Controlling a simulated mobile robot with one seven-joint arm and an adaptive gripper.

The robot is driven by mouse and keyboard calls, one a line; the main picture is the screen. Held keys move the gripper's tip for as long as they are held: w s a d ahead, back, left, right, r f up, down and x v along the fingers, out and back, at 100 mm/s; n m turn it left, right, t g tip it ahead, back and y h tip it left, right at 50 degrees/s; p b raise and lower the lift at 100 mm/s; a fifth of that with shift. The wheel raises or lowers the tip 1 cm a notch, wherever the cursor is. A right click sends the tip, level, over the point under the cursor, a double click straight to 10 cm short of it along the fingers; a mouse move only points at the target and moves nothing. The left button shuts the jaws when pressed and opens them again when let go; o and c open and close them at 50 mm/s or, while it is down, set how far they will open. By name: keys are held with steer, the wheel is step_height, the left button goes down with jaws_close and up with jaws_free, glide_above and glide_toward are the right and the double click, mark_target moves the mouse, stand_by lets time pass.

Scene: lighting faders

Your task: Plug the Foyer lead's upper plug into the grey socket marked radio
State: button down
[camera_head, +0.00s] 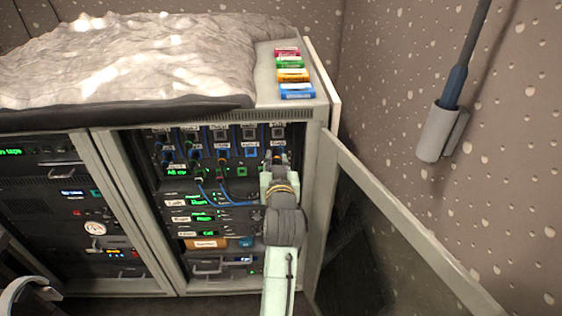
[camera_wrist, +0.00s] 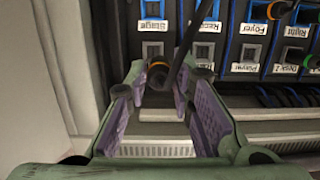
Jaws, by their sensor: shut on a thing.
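My gripper (camera_head: 278,165) is in front of the right end of the patch panel in the open cabinet. In the wrist view my gripper (camera_wrist: 157,92) is shut on a dark plug with an orange ring (camera_wrist: 158,75). Its dark cable (camera_wrist: 188,45) runs up past the panel labels. The plug's tip is hidden, so I cannot tell whether it touches a socket. A grey socket (camera_wrist: 152,50) lies just beyond it, near a "Stage" label (camera_wrist: 153,26). Another orange-ringed plug (camera_wrist: 278,10) sits near the "Foyer" label (camera_wrist: 256,29). I cannot read a radio label.
Blue cables (camera_head: 228,203) loop below the panel, left of my arm. The cabinet's side post (camera_head: 316,180) is close on the right, beside an open door (camera_head: 405,225).

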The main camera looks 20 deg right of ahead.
steer(key=w+a, duration=0.2)
steer(key=a, duration=0.5)
stand_by(0.4)
steer(key=shift+w, duration=0.1)
steer(key=shift+w+d, duration=0.15)
steer(key=shift+w, duration=0.35)
steer(key=shift+r+p+x, duration=0.2)
steer(key=shift+p+x, duration=0.1)
steer(key=shift+x, duration=1)
steer(key=shift+r+p+x, duration=0.25)
steer(key=shift+x, duration=1)
steer(key=shift+p+x, duration=0.35)
steer(key=shift+x, duration=0.7)
stand_by(1.0)
steer(key=shift+w+r, duration=0.2)
steer(key=shift+r, duration=0.1)
steer(key=c, duration=1.6)
jaws_free()
steer(key=shift+d+f, duration=0.1)
steer(key=shift+o, duration=1.4)
